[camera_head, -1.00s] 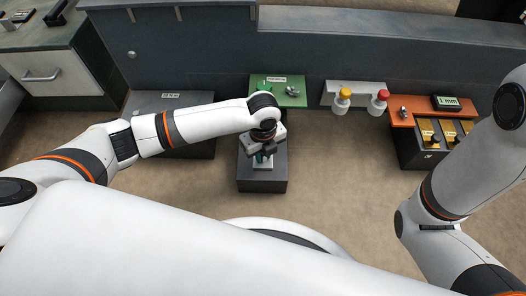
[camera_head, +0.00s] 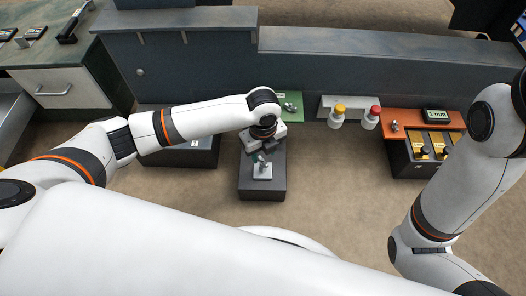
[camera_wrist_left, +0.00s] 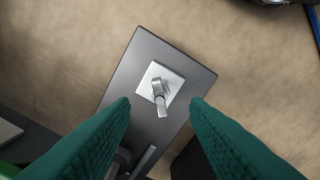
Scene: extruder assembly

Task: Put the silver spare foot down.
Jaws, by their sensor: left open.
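A small silver part with an angled tab, which looks like the silver spare foot (camera_wrist_left: 159,92), rests on a pale square pad (camera_wrist_left: 173,73) on top of a dark pedestal (camera_wrist_left: 151,45). In the head view the pad (camera_head: 263,175) is small, and the part on it is hard to make out. My left gripper (camera_head: 260,159) is over the pedestal. In the left wrist view its two green fingers (camera_wrist_left: 160,113) are wide apart, with the silver part between and beyond them, untouched. My right gripper is outside the views; only my right arm shows.
A green board (camera_head: 290,98) with a small metal part (camera_head: 289,107) lies behind the pedestal. To the right are a yellow-capped bottle (camera_head: 337,116), a red-capped bottle (camera_head: 372,117) and an orange-topped stand (camera_head: 394,121). Floor is clear right of the pedestal.

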